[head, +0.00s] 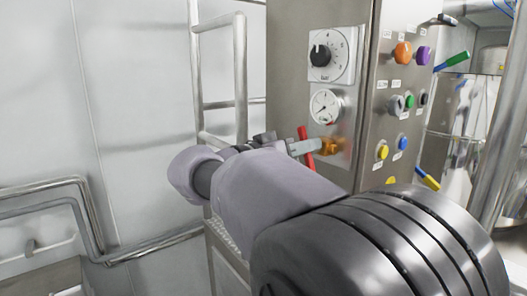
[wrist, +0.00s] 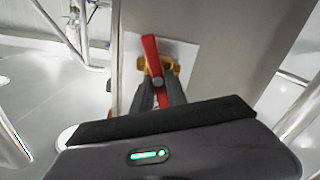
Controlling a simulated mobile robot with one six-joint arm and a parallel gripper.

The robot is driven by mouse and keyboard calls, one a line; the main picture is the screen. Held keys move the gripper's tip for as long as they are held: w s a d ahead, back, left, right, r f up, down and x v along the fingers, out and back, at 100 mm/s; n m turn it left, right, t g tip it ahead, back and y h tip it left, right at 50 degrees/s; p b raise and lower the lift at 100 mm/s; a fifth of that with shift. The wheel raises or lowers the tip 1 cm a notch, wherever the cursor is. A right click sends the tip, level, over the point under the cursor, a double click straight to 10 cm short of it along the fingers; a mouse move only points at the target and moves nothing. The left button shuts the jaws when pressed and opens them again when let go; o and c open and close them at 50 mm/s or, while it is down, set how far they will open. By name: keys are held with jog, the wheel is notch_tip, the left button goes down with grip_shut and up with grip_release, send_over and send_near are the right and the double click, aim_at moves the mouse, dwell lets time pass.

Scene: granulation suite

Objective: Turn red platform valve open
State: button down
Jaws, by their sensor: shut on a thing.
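The red valve handle (head: 306,147) stands on a brass valve body (head: 331,146) low on the side of the steel cabinet. In the wrist view the red handle (wrist: 152,56) runs nearly in line with the view, with the brass body (wrist: 170,66) behind it. My gripper (head: 297,148) reaches the handle from the left. In the wrist view its two dark fingers (wrist: 159,92) are shut on the red handle, one on each side. The handle's lower end shows between the fingers. My arm hides part of the cabinet below.
Above the valve are a dial knob (head: 320,55) and a pressure gauge (head: 324,107). The cabinet's right face carries several coloured buttons (head: 403,52). A steel ladder rail (head: 240,75) stands close to the left of my gripper. A pipe rail (head: 45,187) runs along the left wall.

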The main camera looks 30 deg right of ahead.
jog(key=n, duration=0.6)
jog(key=shift+w+f, duration=0.15)
jog(key=shift+w, duration=0.05)
jog(key=n+p, duration=0.1)
jog(key=n, duration=0.2)
jog(key=shift+w+f+n, duration=0.1)
jog(key=shift+n, duration=0.3)
jog(key=shift+f+n+p, duration=0.2)
jog(key=shift+n+p, duration=0.35)
jog(key=shift+n, duration=1.35)
jog(key=c, duration=1.3)
grip_release()
jog(key=shift+a, duration=0.1)
